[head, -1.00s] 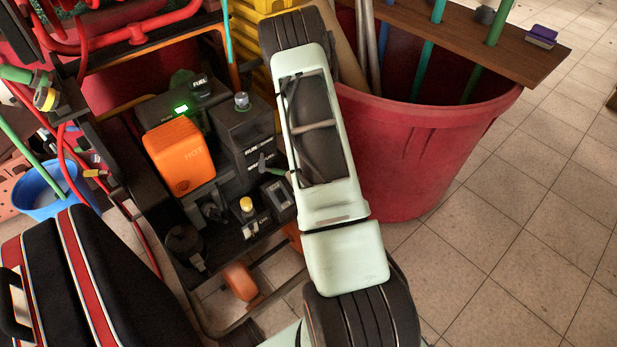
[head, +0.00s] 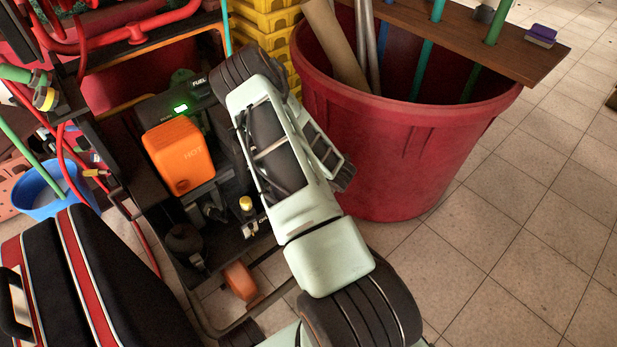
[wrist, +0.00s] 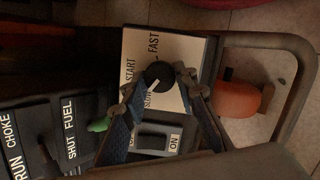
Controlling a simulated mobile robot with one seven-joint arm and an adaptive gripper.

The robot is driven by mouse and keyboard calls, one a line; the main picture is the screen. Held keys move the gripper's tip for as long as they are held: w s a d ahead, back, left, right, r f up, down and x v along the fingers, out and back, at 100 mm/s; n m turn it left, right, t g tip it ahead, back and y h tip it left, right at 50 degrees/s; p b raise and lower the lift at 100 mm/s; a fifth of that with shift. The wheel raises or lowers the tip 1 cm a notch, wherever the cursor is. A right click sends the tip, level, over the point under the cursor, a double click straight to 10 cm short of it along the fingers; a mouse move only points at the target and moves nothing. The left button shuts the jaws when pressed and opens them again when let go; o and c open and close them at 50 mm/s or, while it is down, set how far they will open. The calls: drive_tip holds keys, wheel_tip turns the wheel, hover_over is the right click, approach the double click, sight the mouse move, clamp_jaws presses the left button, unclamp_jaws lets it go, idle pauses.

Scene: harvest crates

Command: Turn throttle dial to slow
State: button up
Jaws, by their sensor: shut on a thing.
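The throttle dial (wrist: 157,74) is a round black knob with a white pointer line, on a pale plate (wrist: 143,44) in the wrist view. The plate reads START and FAST; another label beside the knob is partly covered. The pointer line lies toward the lower left of the picture, near that covered label. My gripper (wrist: 156,82) has one blue-grey finger on each side of the knob and is shut on it. In the head view my arm hides the dial and my gripper.
In the wrist view an ON switch (wrist: 157,141) sits below the dial, with a green lever (wrist: 99,125) to the left and a frame tube (wrist: 311,75) at right. In the head view an orange HOT cover (head: 180,152) and a red bin (head: 400,150) flank my arm.

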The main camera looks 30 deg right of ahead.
drive_tip(key=shift+n, duration=1.1)
drive_tip(key=o, duration=1.1)
drive_tip(key=shift+o, duration=0.2)
drive_tip(key=d+v, duration=0.1)
drive_tip(key=v, duration=1.1)
drive_tip(key=shift+a, duration=0.35)
